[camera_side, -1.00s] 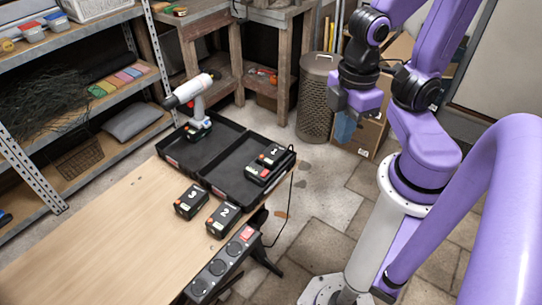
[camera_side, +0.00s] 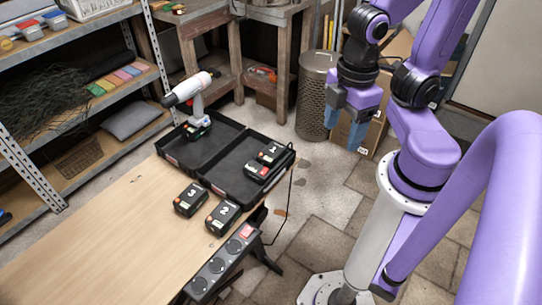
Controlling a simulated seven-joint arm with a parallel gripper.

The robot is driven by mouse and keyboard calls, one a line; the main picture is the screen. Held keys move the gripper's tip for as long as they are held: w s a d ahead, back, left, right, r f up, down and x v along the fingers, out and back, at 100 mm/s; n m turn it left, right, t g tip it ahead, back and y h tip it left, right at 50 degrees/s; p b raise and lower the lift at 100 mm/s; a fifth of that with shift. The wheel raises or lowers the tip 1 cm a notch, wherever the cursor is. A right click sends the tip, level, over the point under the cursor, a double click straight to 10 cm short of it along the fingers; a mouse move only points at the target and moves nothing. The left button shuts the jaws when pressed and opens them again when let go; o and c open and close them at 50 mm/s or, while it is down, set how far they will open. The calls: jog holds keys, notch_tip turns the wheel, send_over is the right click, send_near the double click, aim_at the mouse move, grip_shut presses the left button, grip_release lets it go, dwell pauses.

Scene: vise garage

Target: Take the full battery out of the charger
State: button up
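The charger (camera_side: 257,172) lies in the right half of an open black case, with a red patch on its near end. A dark battery marked 1 (camera_side: 271,152) sits on the charger. Batteries marked 3 (camera_side: 190,199) and 2 (camera_side: 222,217) stand apart on the wooden table beside the case. Any charge lights are too small to read. My gripper (camera_side: 345,133) hangs in the air to the right of the case, above the floor and well away from the charger. Its two blue fingers point down, spread apart, with nothing between them.
A white and black drill (camera_side: 194,98) stands upright in the left half of the case (camera_side: 182,160). A power strip (camera_side: 224,262) runs along the table's right edge, and a black cable (camera_side: 290,190) hangs beside it. The left part of the table (camera_side: 100,240) is clear.

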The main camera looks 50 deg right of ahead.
jog(key=shift+o, duration=0.2)
jog(key=w+a+f+n+h, duration=0.1)
jog(key=w+a+f+h, duration=0.25)
jog(key=w, duration=0.45)
jog(key=w+a+f+n+h, duration=0.1)
jog(key=w+a+f+h, duration=0.3)
jog(key=w, duration=0.5)
jog(key=n+h, duration=0.3)
jog(key=h, duration=0.3)
send_near(272, 151)
jog(key=x, duration=0.3)
jog(key=shift+s+h, duration=0.1)
jog(key=shift+h, duration=0.15)
jog(key=shift+f+x, duration=0.2)
jog(key=shift+x, duration=2.45)
jog(key=c, duration=1.1)
